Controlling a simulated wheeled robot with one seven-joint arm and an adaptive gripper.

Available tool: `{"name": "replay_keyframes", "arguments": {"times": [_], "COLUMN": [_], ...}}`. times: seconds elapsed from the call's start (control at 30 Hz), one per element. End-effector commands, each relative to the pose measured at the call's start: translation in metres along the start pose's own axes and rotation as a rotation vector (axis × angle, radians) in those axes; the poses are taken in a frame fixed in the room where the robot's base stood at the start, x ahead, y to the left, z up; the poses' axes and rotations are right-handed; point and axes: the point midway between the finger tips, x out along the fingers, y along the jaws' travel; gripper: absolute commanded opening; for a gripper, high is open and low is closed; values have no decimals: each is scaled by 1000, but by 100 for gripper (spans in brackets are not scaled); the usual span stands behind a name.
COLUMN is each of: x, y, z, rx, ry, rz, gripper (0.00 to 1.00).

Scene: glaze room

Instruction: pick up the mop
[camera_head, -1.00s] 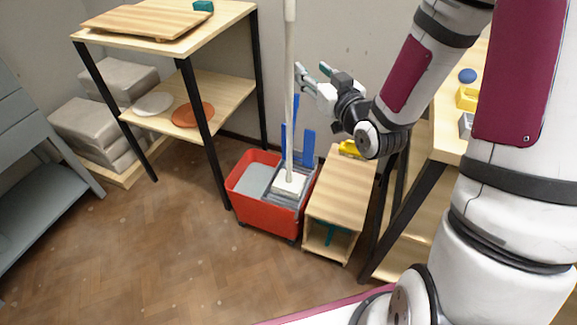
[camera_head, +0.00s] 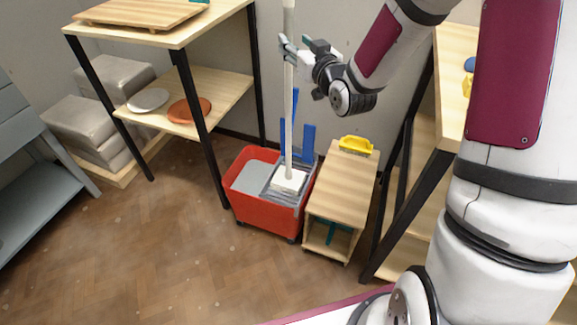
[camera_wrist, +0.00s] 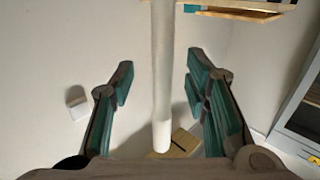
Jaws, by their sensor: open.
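The mop (camera_head: 288,110) stands upright in the red bucket, its white head (camera_head: 289,180) resting in the grey wringer. Its pale handle (camera_wrist: 162,70) also shows in the wrist view, running between the two fingers. My gripper (camera_head: 288,47) is at the upper part of the handle in the head view. In the wrist view my gripper (camera_wrist: 160,92) is open, with teal-padded fingers apart on both sides of the handle and a visible gap on each side.
The red bucket (camera_head: 262,211) stands on the floor between a wooden shelf unit (camera_head: 226,92) and a low wooden cart (camera_head: 341,190) carrying a yellow item (camera_head: 356,145). A wooden table (camera_head: 456,60) stands at the right. Floor in front is clear.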

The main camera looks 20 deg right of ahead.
Motion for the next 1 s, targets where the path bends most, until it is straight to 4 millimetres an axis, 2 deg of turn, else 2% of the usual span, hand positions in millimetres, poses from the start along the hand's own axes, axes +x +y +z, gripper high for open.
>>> {"name": "replay_keyframes", "arguments": {"times": [0.1,0.3,0.57,0.6,0.77,1.0], "x": [19,41,44,44,43,44], "y": [-3,-3,-3,-3,-3,-3], "z": [1,1,0,0,0,-1], "rx": [0,0,0,0,0,-1], "ry": [3,1,0,0,0,4], "rz": [-2,0,0,0,0,0], "gripper": [42,42,42,38,2,0]}}
